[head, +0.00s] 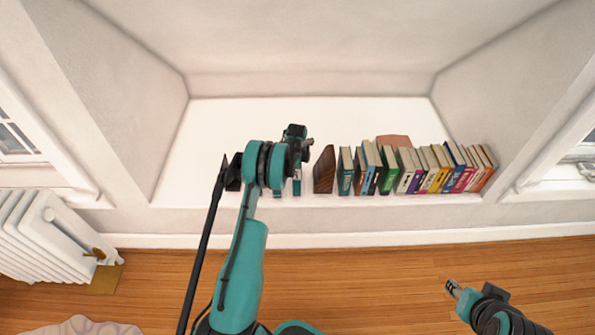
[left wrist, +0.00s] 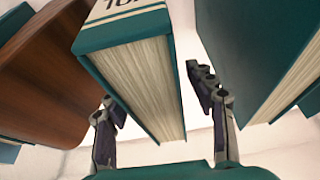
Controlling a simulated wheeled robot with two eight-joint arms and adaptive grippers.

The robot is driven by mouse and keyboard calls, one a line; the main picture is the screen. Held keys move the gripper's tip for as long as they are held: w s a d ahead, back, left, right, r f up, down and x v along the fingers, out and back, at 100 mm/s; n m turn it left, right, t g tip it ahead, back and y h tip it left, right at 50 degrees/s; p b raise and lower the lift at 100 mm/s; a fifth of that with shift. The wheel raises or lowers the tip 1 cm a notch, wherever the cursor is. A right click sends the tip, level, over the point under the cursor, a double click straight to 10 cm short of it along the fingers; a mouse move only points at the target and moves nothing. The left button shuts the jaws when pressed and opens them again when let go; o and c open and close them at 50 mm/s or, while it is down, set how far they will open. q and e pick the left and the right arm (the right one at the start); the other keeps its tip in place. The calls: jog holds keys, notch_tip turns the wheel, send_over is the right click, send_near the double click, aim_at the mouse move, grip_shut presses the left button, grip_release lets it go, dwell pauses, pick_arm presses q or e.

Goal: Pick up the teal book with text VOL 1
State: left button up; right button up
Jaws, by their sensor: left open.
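A teal book (left wrist: 150,85) with pale page edges stands between the two fingers of my left gripper (left wrist: 160,115) in the left wrist view. Only part of its lettering shows, upside down, reading like "VOL"; the number is cut off. The fingers are open, one on each side of the book; no grip shows. In the head view my left gripper (head: 298,158) is over the shelf, left of the wooden bookend (head: 325,170), largely hiding the book (head: 297,187). Another teal book (left wrist: 272,60) stands to the right in the wrist view. My right gripper (head: 453,287) is low at right, far from the shelf.
The wooden bookend also shows in the wrist view (left wrist: 50,75), close beside the teal book. A row of several coloured books (head: 415,172) fills the shelf's right side. The white shelf (head: 210,150) is bare at left. A radiator (head: 40,235) stands lower left.

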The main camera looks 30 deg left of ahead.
pick_arm(q)
jog(key=shift+f, duration=0.25)
dwell(0.3)
grip_shut()
